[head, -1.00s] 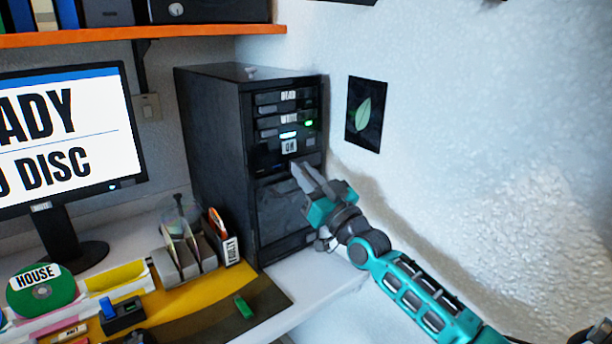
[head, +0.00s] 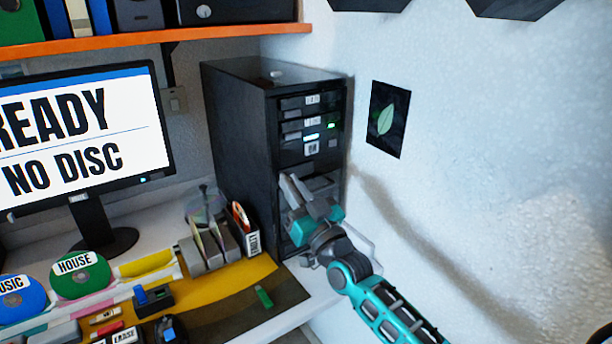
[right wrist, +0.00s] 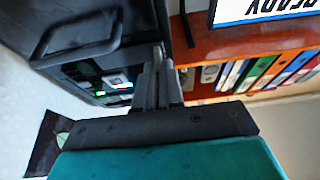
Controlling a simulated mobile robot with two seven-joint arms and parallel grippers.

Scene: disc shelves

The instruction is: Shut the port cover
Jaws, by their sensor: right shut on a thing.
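The black computer tower (head: 235,130) stands against the wall, its drive bays and lit green lamp facing me. A dark panel with a bar handle, which I take for the port cover (right wrist: 140,20), fills the upper left of the right wrist view. My right gripper (head: 301,185) is at the tower's lower front in the head view. It also shows in the right wrist view (right wrist: 157,62), its fingers close together at the panel's edge and shut on it. The fingers hide part of the tower's lower front, and how far the cover stands open is unclear. My left gripper is not in view.
A monitor (head: 75,135) stands left of the tower. A sorter with upright sleeves (head: 208,250) is close beside the tower's foot. Discs, small boxes and a green block (head: 264,296) lie on the desk. An orange shelf (head: 150,41) runs above. The wall is close on the right.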

